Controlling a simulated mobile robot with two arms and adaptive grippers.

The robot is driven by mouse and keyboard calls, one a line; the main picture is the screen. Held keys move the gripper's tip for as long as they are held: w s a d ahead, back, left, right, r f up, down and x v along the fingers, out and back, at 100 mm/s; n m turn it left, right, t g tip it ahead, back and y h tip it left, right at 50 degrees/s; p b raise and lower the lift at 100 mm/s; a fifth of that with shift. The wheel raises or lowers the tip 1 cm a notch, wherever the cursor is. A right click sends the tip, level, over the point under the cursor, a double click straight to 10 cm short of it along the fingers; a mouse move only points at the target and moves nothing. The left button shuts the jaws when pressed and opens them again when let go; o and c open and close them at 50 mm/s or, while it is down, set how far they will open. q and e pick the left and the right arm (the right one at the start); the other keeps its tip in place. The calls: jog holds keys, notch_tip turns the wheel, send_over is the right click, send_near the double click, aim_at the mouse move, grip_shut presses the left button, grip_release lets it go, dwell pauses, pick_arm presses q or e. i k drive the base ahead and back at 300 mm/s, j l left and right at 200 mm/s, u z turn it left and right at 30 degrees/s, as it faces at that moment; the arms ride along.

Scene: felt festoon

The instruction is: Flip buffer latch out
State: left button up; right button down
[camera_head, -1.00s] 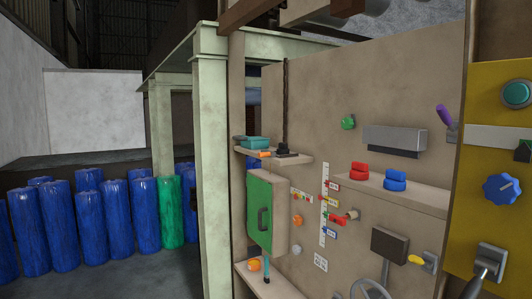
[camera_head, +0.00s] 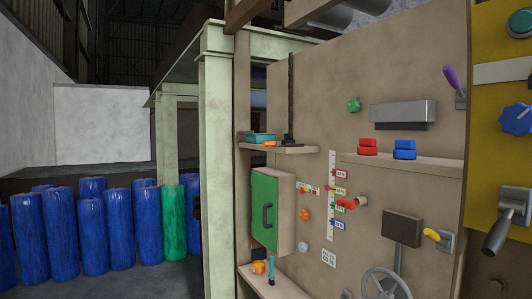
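No part is clearly marked as the buffer latch, so I cannot tell which one it is. A small yellow handle (camera_head: 431,235) sits on a grey bracket (camera_head: 446,243) at the lower right of the beige panel (camera_head: 310,110). A purple-handled lever (camera_head: 452,80) points up and left near the panel's right edge. A grey lever (camera_head: 500,229) on the yellow panel (camera_head: 487,155) hangs down to the left. A red knob (camera_head: 345,204) stands beside a white scale strip. Neither of my grippers shows in the head view.
A green door (camera_head: 265,213) with a dark handle is shut on a box. A handwheel (camera_head: 386,284) juts out low. A pale green post (camera_head: 215,165) and blue barrels (camera_head: 119,238) stand left.

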aim_at(268, 143)
jog(key=i+j, duration=0.25)
jog(key=i, duration=0.3)
jog(key=i+j+u, duration=0.15)
jog(key=i+j, duration=0.15)
jog(key=i, duration=0.25)
jog(key=i+j, duration=0.15)
jog(key=i, duration=0.4)
jog(key=i+j+u, duration=0.1)
jog(key=i, duration=0.45)
jog(key=j, duration=0.1)
